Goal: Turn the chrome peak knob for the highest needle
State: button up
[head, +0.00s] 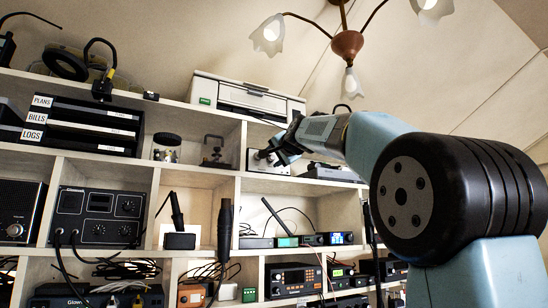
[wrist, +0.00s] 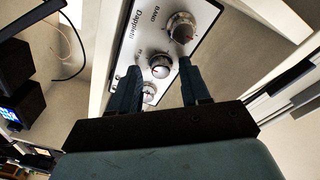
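A white-faced unit (head: 253,160) stands in an upper cubby, partly behind my gripper (head: 270,154). In the wrist view its panel (wrist: 122,18) carries a large chrome knob (wrist: 182,27) by the word BAND, a smaller chrome knob (wrist: 160,65) in the middle, and another chrome knob (wrist: 149,92) below. The middle knob's label is too small to read, so I cannot tell for sure which knob is the peak one. My gripper (wrist: 160,68) has its fingers apart on either side of the middle knob, with gaps showing. No needle is visible.
Cubby walls (head: 240,150) and shelf edges (head: 290,187) close in around the unit. A dark flat device (head: 330,172) lies to its right, and a clamp (head: 214,152) stands to its left. A printer (head: 248,97) sits above. Radios fill the lower cubbies.

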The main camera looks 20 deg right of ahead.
grip_shut()
jog(key=shift+a, duration=0.15)
jog(key=shift+n, duration=0.7)
jog(key=n, duration=0.4)
jog(key=shift+f, duration=0.1)
jog(key=n, duration=0.6)
jog(key=shift+d+t+y, duration=0.25)
jog(key=shift+t+y, duration=0.15)
jog(key=shift+n, duration=0.4)
